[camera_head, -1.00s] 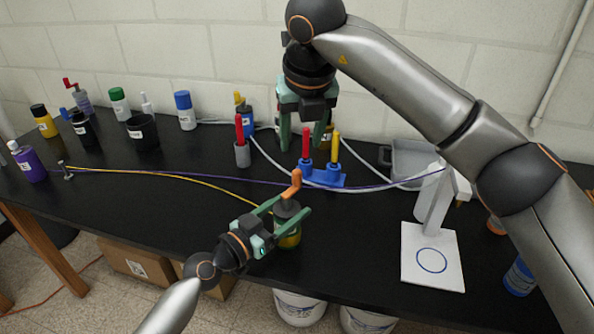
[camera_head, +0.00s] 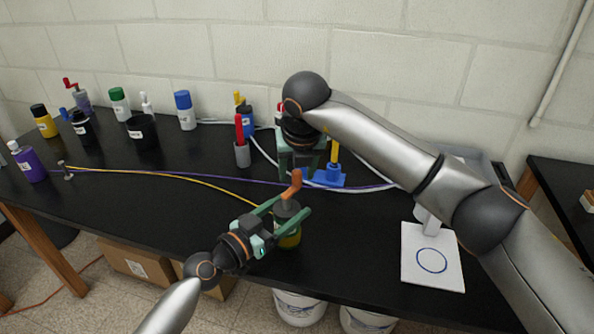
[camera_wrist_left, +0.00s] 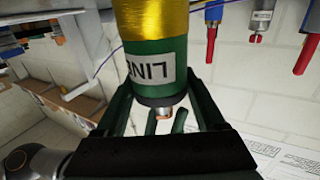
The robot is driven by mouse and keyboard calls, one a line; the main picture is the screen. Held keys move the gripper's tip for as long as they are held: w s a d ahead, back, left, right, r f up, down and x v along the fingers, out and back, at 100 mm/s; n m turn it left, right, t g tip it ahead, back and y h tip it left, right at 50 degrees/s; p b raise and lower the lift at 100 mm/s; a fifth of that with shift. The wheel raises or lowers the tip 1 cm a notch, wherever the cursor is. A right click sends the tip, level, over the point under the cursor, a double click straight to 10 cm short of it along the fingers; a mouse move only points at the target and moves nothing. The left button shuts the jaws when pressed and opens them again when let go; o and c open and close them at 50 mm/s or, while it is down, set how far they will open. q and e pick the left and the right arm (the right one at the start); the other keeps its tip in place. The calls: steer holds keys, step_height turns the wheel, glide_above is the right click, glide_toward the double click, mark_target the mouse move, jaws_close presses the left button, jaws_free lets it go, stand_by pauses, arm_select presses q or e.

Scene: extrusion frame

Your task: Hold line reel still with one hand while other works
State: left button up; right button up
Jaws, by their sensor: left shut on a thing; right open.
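The line reel (camera_head: 289,238) has a grey top, an orange crank handle (camera_head: 293,186) and yellow line. It is near the bench's front edge. My left gripper (camera_head: 286,213) is shut around it. In the left wrist view the reel (camera_wrist_left: 150,50) shows a green body, gold windings and a partly visible "LIN" label between the fingers. A yellow-handled tool (camera_head: 335,151) shows in the stand. My right gripper hides the stand's left part.
Yellow line (camera_head: 180,176) and a purple cord (camera_head: 215,180) run left across the black bench. A red-handled tool in a grey cup (camera_head: 242,155) stands left of my right gripper. Bottles line the back left.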

steer(key=shift+f, duration=0.1)
jaws_close()
stand_by(0.4)
